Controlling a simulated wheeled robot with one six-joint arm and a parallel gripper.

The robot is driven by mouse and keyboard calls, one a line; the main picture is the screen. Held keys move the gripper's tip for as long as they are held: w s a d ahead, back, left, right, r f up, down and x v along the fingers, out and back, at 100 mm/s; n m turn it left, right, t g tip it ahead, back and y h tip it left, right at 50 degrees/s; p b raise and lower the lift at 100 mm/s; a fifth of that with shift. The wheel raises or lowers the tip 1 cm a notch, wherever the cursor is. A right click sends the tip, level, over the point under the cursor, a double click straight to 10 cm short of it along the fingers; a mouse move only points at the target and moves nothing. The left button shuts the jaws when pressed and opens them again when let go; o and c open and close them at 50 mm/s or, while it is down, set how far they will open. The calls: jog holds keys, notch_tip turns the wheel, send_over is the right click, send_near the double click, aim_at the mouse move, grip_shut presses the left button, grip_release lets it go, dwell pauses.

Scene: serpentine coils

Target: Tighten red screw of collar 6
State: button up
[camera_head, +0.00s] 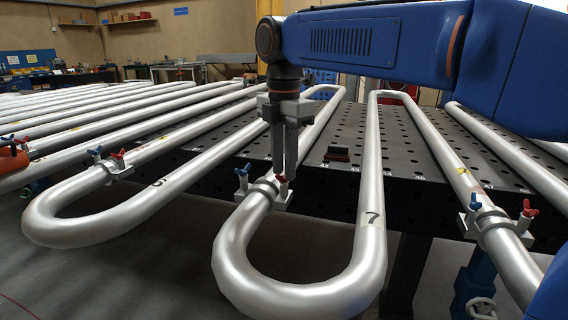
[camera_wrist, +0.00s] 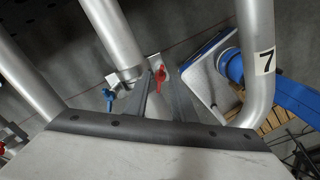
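A collar (camera_head: 264,188) clamps the bend of the middle coil, left of the label 7. Its blue screw (camera_head: 242,175) is on the left and its red screw (camera_head: 281,180) on the right. No number can be read on this collar. My gripper (camera_head: 285,172) points down, right over the red screw. In the wrist view, the red screw (camera_wrist: 161,73) shows between the two separate fingertips of my gripper (camera_wrist: 163,76). I cannot tell whether the fingers touch it. The blue screw (camera_wrist: 108,96) is left of the fingers.
Another collar (camera_head: 118,165) with blue and red screws sits on the left coil, and one (camera_head: 490,221) on the right pipe. A perforated dark table (camera_head: 395,150) lies under the pipes. A small dark block (camera_head: 338,154) rests on it. Pipes flank my gripper closely.

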grip_shut()
